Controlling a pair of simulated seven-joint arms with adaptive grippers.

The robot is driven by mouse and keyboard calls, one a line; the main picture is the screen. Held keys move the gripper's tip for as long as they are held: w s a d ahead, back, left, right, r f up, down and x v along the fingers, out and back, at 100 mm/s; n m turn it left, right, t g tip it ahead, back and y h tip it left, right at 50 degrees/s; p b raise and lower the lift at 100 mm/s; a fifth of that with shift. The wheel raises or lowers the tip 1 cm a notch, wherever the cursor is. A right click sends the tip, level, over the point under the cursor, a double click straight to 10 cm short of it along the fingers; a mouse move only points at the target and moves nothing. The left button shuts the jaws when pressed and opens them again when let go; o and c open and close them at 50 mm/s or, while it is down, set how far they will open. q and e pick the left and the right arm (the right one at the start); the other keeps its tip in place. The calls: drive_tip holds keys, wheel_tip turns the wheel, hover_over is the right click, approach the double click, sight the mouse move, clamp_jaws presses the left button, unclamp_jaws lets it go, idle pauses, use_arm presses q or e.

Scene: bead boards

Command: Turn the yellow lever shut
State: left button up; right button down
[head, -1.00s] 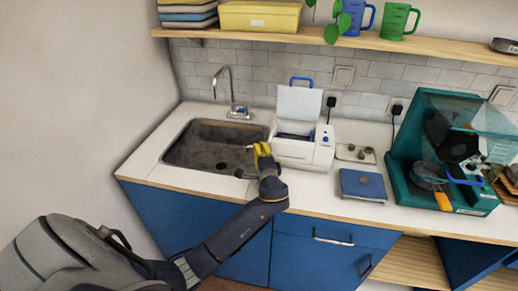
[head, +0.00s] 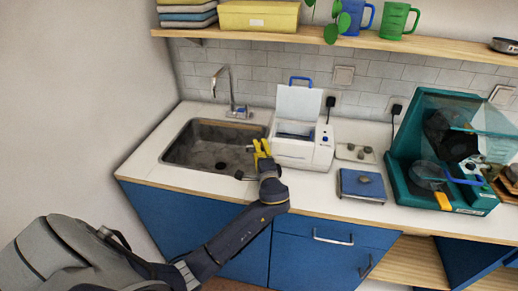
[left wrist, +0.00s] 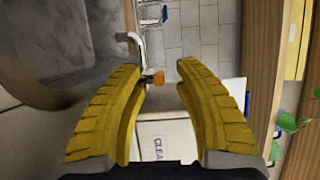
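My left gripper (head: 261,147) has yellow fingers and is over the counter between the sink and the white machine. In the left wrist view the fingers (left wrist: 156,75) are apart with nothing between the pads. Just beyond the gap is a small orange-yellow piece (left wrist: 157,79) on a grey fitting. It may be the yellow lever; its full shape and angle cannot be told. In the head view I cannot pick it out near the yellow fingers. My right gripper is not in view.
The sink (head: 178,147) with its tap (head: 234,103) lies left of the gripper. The white machine (head: 303,156) with its raised lid stands close on the right. Further right are a blue flat box (head: 361,186) and a teal cabinet (head: 400,172). A shelf (head: 300,37) runs above.

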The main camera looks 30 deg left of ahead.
use_arm(q)
drive_tip(key=v, duration=1.1)
drive_tip(key=shift+s, duration=0.1)
